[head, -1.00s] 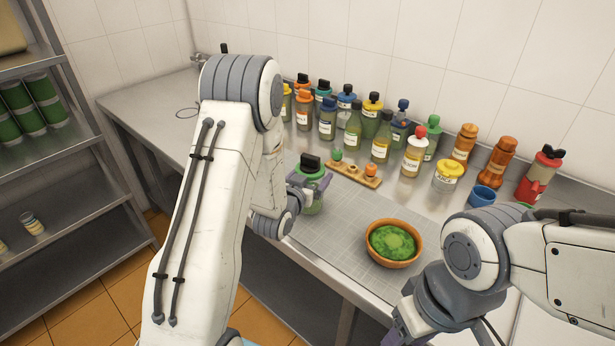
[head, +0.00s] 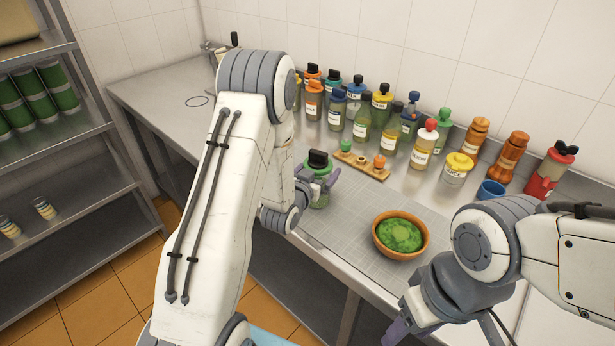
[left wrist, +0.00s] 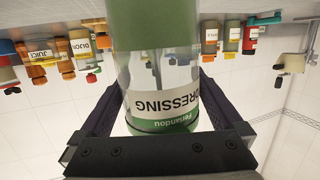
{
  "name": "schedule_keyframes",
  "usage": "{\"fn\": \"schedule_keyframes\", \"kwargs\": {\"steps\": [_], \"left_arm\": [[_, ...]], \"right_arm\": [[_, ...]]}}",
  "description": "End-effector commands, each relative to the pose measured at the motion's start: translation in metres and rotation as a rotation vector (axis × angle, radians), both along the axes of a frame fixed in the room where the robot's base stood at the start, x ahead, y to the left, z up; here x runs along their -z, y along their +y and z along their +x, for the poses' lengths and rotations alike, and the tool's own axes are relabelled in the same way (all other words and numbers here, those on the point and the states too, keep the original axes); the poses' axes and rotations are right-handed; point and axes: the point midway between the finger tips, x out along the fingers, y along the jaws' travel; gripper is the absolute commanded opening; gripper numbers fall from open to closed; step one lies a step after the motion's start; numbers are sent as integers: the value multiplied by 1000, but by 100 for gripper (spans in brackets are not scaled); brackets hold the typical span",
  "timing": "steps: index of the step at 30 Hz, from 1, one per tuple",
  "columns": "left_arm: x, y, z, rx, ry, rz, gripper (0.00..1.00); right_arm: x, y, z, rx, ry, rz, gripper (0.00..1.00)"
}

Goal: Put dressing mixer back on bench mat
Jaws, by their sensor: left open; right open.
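The dressing mixer (head: 318,172) is a clear bottle with a green collar and black top. It stands upright on the grey gridded bench mat (head: 345,232), near its left end. My left gripper (head: 319,184) is open, with its purple fingers on either side of the bottle. In the left wrist view the mixer (left wrist: 160,75) appears upside down, its "Dressing" label between the fingers (left wrist: 160,85). I cannot tell whether either finger touches it. My right gripper (head: 398,330) is open and empty at the bottom edge, its fingers partly cut off.
An orange bowl of green food (head: 377,240) sits on the mat, right of the mixer. A wooden holder (head: 362,165) lies behind it. Several sauce bottles (head: 425,147) line the back, with a blue cup (head: 490,190) at right. The bench's left part (head: 165,110) is mostly clear.

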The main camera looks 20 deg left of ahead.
Motion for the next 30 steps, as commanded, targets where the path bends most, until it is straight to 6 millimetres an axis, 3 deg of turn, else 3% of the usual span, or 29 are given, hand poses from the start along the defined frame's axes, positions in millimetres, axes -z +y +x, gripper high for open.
{"fn": "schedule_keyframes", "kwargs": {"steps": [9, 11, 24, 30], "left_arm": [[-8, 3, -57, -3, 2, 0, 100], [-16, 3, -60, -1, 5, 0, 100], [-21, 4, -80, 1, 8, 1, 100], [-22, 4, -99, -1, 9, 0, 100]], "right_arm": [[18, 0, 0, 0, 1, -1, 57], [4, 0, -1, 0, 2, -1, 57], [-64, 0, 0, 2, 1, -1, 57], [-85, 0, 0, 3, 1, -1, 57]]}}
